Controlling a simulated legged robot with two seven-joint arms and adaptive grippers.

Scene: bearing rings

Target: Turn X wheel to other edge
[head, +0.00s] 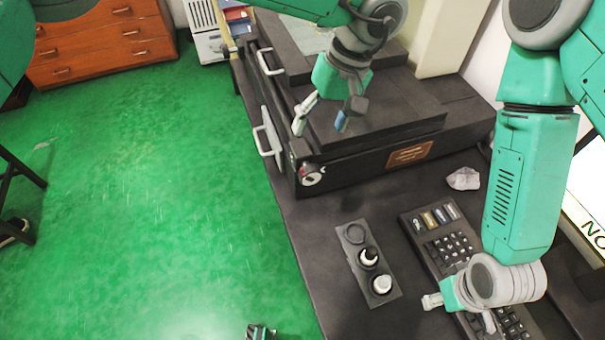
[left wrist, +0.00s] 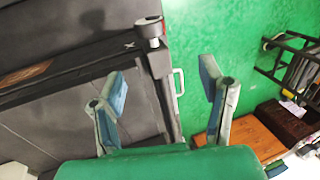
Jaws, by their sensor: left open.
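The X wheel is a small grey and black knob (head: 311,174) with a red mark, at the near left corner of the black machine (head: 370,160). In the left wrist view the wheel (left wrist: 150,32) stands out from the machine's corner, next to a small X mark. My left gripper (head: 321,122) is above the machine top, behind the wheel in the head view. Its fingers (left wrist: 162,88) are spread with nothing between them, and the wheel lies beyond them. My right gripper (head: 460,310) hangs over the keyboard; its fingers are partly hidden behind its wrist.
A button panel (head: 352,264) with black and white buttons lies on the dark table in front of the machine. A keyboard (head: 438,240) and a crumpled pale lump (head: 463,179) are to its right. Pale handles (head: 266,142) stick out from the machine's left side. Green floor lies left.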

